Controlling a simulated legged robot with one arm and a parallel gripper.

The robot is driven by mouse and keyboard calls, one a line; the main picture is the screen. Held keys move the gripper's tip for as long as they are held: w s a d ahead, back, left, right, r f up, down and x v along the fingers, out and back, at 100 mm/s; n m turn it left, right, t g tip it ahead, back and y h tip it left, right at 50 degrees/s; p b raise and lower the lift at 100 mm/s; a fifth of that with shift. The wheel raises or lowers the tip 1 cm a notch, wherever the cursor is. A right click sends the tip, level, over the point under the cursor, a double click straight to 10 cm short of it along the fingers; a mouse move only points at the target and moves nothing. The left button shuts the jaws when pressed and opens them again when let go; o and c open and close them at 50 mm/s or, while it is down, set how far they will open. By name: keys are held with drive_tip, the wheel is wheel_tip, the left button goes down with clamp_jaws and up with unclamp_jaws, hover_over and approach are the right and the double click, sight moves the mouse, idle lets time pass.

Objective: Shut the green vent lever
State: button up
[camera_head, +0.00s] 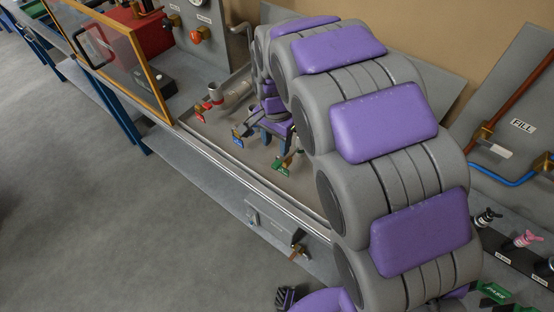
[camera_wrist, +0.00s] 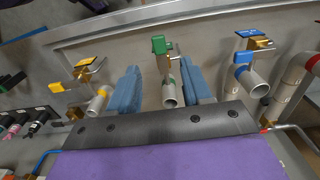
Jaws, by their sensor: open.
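The green vent lever (camera_wrist: 160,45) shows in the wrist view at top centre, its green handle at the upper end of a grey pipe stub (camera_wrist: 171,93). My gripper (camera_wrist: 159,68) has its two blue fingers apart, one on each side of that stub in the picture. The green handle shows just past the fingertips, between their lines; I cannot tell whether anything touches. In the head view the green lever (camera_head: 281,166) sits low on the grey bench, just below my gripper (camera_head: 271,138), which is partly hidden by my arm.
A yellow lever (camera_wrist: 84,63) stands left of the green one and a blue lever (camera_wrist: 252,40) right of it. A red-handled valve (camera_head: 201,107) is further left in the head view. An orange-framed clear panel (camera_head: 127,58) stands on the bench.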

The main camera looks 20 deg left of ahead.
hover_over(276, 164)
drive_tip(key=f, duration=0.2)
drive_tip(key=a+f, duration=0.1)
drive_tip(key=f, duration=0.2)
drive_tip(key=d+f, duration=0.1)
drive_tip(key=f, duration=0.1)
drive_tip(key=shift+d+f+b, duration=0.1)
drive_tip(key=shift+b, duration=0.3)
drive_tip(key=shift+w+d+f, duration=0.1)
drive_tip(key=shift+d+f, duration=0.2)
drive_tip(key=shift+f, duration=0.05)
drive_tip(key=shift+a+f, duration=0.1)
drive_tip(key=shift+a, duration=0.3)
drive_tip(key=shift+a+f, duration=0.1)
drive_tip(key=shift+a, duration=0.2)
drive_tip(key=shift+c, duration=1.2)
drive_tip(key=shift+d, duration=0.4)
drive_tip(key=c, duration=0.5)
clamp_jaws()
